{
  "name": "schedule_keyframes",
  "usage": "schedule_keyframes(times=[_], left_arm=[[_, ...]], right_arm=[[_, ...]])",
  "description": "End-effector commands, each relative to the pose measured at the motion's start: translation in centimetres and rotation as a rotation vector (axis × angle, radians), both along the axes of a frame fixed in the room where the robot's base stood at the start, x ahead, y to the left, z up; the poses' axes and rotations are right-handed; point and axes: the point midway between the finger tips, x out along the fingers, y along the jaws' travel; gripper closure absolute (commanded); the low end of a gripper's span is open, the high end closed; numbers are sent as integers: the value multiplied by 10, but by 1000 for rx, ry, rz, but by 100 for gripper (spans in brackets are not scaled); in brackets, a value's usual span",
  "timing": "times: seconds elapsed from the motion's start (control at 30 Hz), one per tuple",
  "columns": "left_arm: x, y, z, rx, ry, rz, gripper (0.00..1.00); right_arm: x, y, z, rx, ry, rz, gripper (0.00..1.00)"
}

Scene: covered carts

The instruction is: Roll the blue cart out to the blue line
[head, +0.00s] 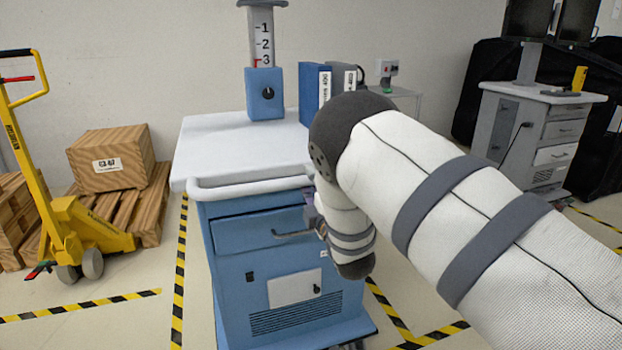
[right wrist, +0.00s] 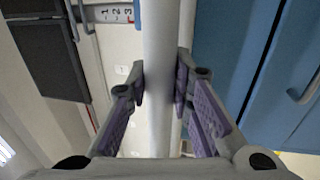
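The blue cart (head: 262,245) stands in the middle of the head view, with a white top, a drawer and a lower door. A white push rail (head: 240,190) runs along its near edge. My right gripper (head: 311,212) is at the right part of this rail, largely hidden by my forearm. In the right wrist view, the purple-padded fingers (right wrist: 161,78) lie on both sides of the white rail (right wrist: 160,120) and appear to touch it. The cart's blue front (right wrist: 225,60) is beside them. No blue line shows. My left gripper is out of view.
A yellow pallet jack (head: 75,230) and a box (head: 112,158) on a wooden pallet (head: 150,205) are at the left. A grey cart (head: 530,130) with monitors stands at the right. Yellow-black floor tape (head: 180,275) flanks the blue cart; bare floor lies left of it.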

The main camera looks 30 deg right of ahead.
Motion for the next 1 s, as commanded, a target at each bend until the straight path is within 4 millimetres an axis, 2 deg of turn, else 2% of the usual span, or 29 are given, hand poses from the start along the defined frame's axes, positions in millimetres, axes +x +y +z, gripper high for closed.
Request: schedule_keyframes(times=[0.03, 0.1, 0.47, 0.57, 0.8, 1.0], left_arm=[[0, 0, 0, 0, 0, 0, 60], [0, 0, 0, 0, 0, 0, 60], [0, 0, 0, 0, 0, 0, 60], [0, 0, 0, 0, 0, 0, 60], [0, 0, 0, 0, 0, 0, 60], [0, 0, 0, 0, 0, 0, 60]], right_arm=[[2, 0, 4, -2, -8, 0, 75], [2, -1, 4, -2, -9, 0, 59], [-3, 0, 2, -1, -7, -1, 59], [-21, 5, -2, -2, -4, -1, 59], [-83, 20, -15, -3, -3, -1, 59], [-110, 26, -20, -3, -8, 0, 59]])
